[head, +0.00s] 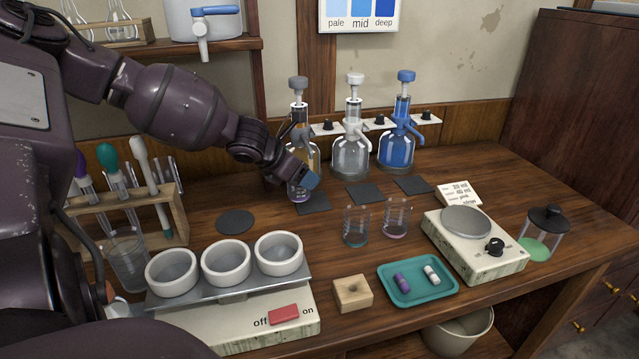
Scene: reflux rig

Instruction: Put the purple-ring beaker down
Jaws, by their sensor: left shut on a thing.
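My left gripper (306,180) reaches in from the left and is shut on a small glass beaker (296,194) with a purple-blue band near its base. The beaker is upright in front of the amber-filled dispenser bottle (313,155), at the left edge of a dark square mat (317,205). The gripper hides part of the beaker, and I cannot tell whether its base touches the mat or the table. My right gripper is not in view.
A teal-ringed beaker (356,228) and a pink-ringed beaker (396,219) stand in front. Clear (351,152) and blue (397,145) dispensers stand right. A round dark mat (235,222) lies bare. The hotplate (240,325) bears white cups; a scale (475,245) stands right.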

